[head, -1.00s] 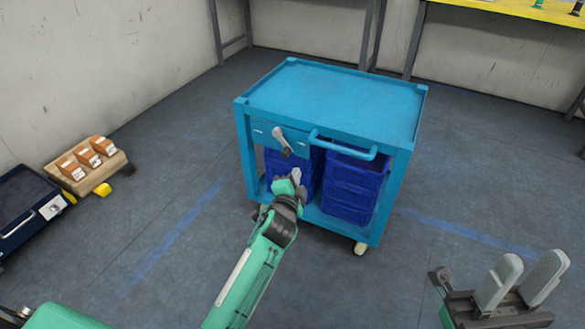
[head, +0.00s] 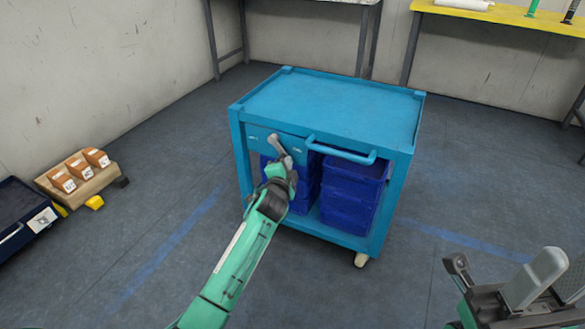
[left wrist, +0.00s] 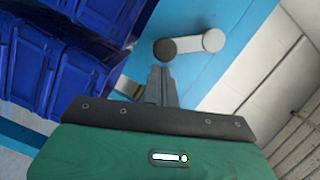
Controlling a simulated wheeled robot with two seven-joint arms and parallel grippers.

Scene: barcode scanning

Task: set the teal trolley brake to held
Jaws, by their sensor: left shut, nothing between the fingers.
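The teal-blue trolley (head: 335,100) stands in the middle of the head view. Its brake lever (head: 276,145) is a grey arm on the front panel, slanting down to the right in the head view. In the left wrist view the grey lever (left wrist: 204,41) ends in a dark round knob (left wrist: 166,50). My left gripper (head: 284,164) is shut and empty, its fingertips (left wrist: 161,74) just short of the knob. It partly covers the knob in the head view; I cannot tell if they touch. My right gripper (head: 562,276) is at the lower right, fingers apart, partly cut off.
Blue bins (head: 350,190) fill the trolley's lower shelf, and a push handle (head: 342,150) sticks out at its front. A wooden block with orange-brown items (head: 85,175) and a dark case (head: 22,215) lie at left. A yellow table (head: 500,13) stands behind.

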